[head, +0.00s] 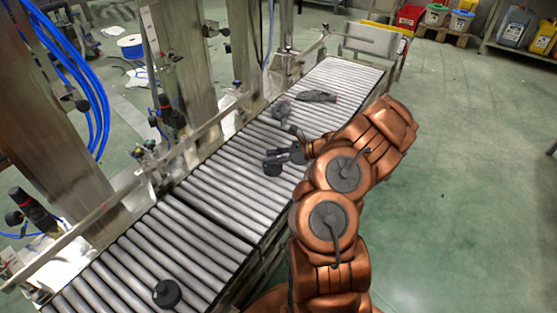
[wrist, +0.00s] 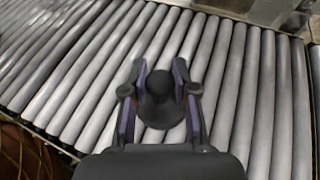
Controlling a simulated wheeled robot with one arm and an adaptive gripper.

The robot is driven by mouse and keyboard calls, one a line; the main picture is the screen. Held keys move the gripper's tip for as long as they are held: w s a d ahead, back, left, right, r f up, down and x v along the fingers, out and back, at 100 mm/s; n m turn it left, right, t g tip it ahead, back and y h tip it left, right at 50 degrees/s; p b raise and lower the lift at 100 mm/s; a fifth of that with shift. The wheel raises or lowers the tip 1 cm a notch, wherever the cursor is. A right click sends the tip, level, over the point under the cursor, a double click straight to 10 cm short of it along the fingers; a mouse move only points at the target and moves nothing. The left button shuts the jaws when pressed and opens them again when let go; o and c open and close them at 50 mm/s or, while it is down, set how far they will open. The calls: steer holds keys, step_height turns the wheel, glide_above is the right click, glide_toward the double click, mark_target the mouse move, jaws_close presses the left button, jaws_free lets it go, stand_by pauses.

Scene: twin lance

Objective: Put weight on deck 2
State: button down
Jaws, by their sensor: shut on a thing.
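A dark round weight with a knob on top (wrist: 160,113) stands between the two fingers of my gripper (wrist: 160,72) in the wrist view. The fingers are shut on it at the knob. In the head view the weight (head: 272,170) is at my gripper (head: 278,156), over the far section of the roller conveyor (head: 215,190). I cannot tell whether its base touches the rollers. A second dark knobbed weight (head: 167,293) stands on the near section of rollers (head: 125,270). No label shows which section is deck 2.
Dark grey objects (head: 317,96) lie farther up the rollers, with another dark piece (head: 281,112) near them. A metal rail (head: 220,122) and steel posts (head: 182,55) line the conveyor's left side. Bare rollers lie between my gripper and the second weight.

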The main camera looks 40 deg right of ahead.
steer(key=shift+f+b, duration=0.65)
steer(key=shift+f, duration=1)
steer(key=shift+f, duration=0.1)
steer(key=c, duration=0.9)
jaws_free()
